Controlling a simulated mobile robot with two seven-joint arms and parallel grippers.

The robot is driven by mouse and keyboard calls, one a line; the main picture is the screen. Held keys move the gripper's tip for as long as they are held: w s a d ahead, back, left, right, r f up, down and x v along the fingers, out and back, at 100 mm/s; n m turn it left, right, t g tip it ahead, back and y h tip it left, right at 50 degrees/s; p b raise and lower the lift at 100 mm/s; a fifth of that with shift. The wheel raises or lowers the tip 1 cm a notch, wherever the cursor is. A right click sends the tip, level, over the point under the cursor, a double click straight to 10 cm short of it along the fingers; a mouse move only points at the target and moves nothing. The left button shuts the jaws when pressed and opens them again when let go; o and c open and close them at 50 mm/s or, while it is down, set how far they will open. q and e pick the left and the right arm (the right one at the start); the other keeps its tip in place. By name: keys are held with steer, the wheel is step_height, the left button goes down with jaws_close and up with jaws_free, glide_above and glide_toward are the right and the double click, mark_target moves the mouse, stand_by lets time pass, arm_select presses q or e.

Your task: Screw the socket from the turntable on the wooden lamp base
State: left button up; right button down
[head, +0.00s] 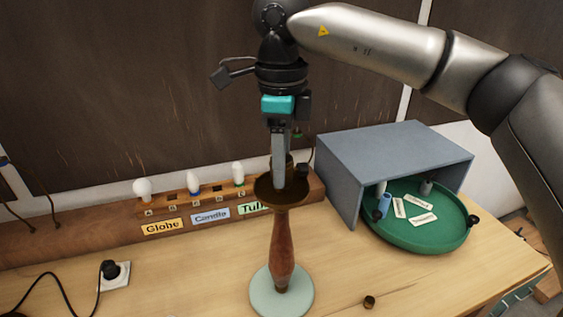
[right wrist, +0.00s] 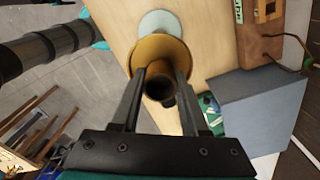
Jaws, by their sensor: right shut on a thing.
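The lamp base has a turned reddish-brown wooden stem (head: 283,245) and stands upright on a pale round foot (head: 262,297). A brass dish (head: 263,190) sits at its top and also shows in the right wrist view (right wrist: 160,46). My right gripper (head: 280,184) points down over the dish, with its fingers shut on a dark brass socket (right wrist: 159,88). The socket is at the dish's centre; I cannot tell whether it is seated or threaded. In the head view the fingers mostly hide it. The green turntable (head: 400,240) is at the right. My left gripper is not visible.
A grey box-like cover (head: 395,145) stands over the turntable's back, where a blue cylinder (head: 384,204) and white cards lie. Several bulbs stand in a wooden rack (head: 190,205) at the left. A small brass piece (head: 369,302) lies on the front table. A black plug (head: 110,269) sits at left.

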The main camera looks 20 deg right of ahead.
steer(key=m+b, duration=0.1)
steer(key=m, duration=0.3)
steer(key=shift+m, duration=1.6)
steer(key=shift+m+b, duration=0.35)
steer(key=shift+m, duration=0.15)
steer(key=m+b, duration=0.1)
steer(key=m, duration=0.7)
steer(key=shift+c, duration=1.7)
jaws_free()
